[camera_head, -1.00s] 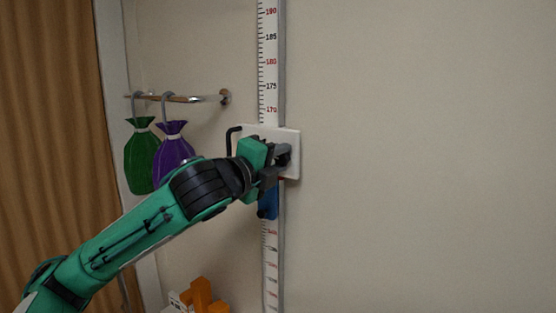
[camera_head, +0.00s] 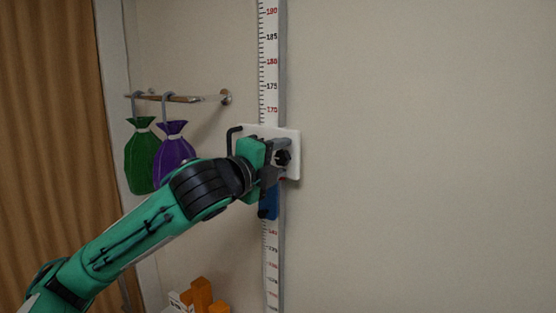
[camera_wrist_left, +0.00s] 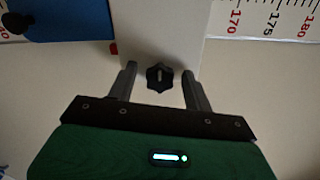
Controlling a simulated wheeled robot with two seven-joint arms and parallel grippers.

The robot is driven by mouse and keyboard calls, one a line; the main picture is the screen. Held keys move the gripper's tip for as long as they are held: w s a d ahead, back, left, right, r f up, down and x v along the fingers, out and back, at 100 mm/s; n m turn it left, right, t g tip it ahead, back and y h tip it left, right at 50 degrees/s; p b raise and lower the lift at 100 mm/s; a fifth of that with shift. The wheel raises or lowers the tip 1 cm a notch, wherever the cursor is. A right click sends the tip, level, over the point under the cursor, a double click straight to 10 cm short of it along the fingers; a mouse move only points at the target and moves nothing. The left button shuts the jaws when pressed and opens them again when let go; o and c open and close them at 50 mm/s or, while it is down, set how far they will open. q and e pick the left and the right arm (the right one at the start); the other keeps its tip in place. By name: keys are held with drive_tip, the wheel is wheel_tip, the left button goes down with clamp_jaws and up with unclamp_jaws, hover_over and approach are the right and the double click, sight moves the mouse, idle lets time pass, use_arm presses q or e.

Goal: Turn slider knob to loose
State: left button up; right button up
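The slider knob (camera_wrist_left: 160,77) is a small black lobed knob with a pale line on its face. It sits on the white slider plate (camera_wrist_left: 160,30), which rides on the wall ruler (camera_head: 269,60). In the head view the knob (camera_head: 284,157) shows just past the fingers. My left gripper (camera_wrist_left: 160,88) is open, with one finger on each side of the knob and a visible gap on both sides. The fingers do not touch it. In the head view my left gripper (camera_head: 281,160) is at the plate. My right gripper is in no view.
A blue block (camera_head: 269,203) with a black knob is on the ruler below the plate. Green (camera_head: 142,155) and purple (camera_head: 174,150) bags hang from a wall rail (camera_head: 180,98) at left. Orange blocks (camera_head: 203,295) stand low. The wall at right is clear.

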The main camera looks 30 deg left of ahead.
use_arm(q)
drive_tip(key=shift+s, duration=0.1)
drive_tip(key=shift+s+f+b, duration=0.1)
drive_tip(key=shift+s+b, duration=0.25)
drive_tip(key=s+a+b, duration=0.2)
drive_tip(key=s+b, duration=0.3)
drive_tip(key=s, duration=0.7)
drive_tip(key=shift+s, duration=0.4)
